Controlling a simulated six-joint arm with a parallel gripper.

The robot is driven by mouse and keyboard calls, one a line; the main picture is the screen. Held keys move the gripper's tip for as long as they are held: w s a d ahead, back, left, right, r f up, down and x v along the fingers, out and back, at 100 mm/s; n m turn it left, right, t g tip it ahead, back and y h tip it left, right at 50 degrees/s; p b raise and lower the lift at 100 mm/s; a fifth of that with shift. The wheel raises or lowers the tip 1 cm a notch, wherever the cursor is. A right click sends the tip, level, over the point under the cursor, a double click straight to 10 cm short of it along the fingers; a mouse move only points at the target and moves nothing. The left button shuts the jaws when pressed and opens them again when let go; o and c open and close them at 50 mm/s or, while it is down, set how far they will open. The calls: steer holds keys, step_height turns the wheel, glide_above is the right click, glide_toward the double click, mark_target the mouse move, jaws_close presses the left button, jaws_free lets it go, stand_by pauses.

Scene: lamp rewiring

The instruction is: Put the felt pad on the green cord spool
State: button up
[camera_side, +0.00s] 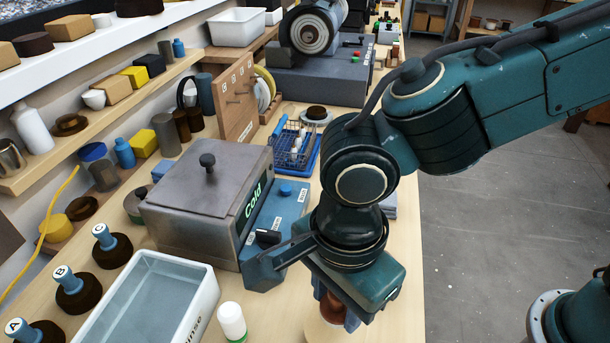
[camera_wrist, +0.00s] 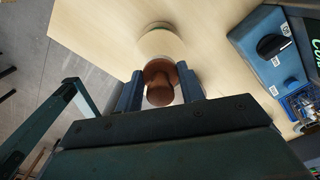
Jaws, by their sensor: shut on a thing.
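My gripper (camera_side: 338,308) points down near the table's front edge, right of the white-and-green container. In the wrist view, the two fingers of my gripper (camera_wrist: 160,90) are closed around a brown, rounded, knob-like thing (camera_wrist: 159,80). That brown thing also shows in the side view (camera_side: 331,304), partly hidden by my gripper. A pale round thing (camera_wrist: 160,42) lies just beyond it in the wrist view; I cannot tell whether they are joined. I cannot pick out the felt pad or the green cord spool with certainty.
A rinse tub (camera_side: 152,300), a metal box marked Cold (camera_side: 205,180) and a blue control box (camera_side: 285,215) stand left of my gripper. A white-and-green container (camera_side: 232,320) is close by. A blue wire basket (camera_side: 297,145) is behind. Bare table shows in the wrist view (camera_wrist: 105,30).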

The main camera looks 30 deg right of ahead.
mark_target(336, 314)
steer(key=shift+f, duration=1.75)
steer(key=shift+f, duration=0.15)
steer(key=o, duration=1)
steer(key=shift+c, duration=0.2)
step_height(336, 314, up, 12)
steer(key=shift+r, duration=0.15)
steer(key=shift+d, duration=0.1)
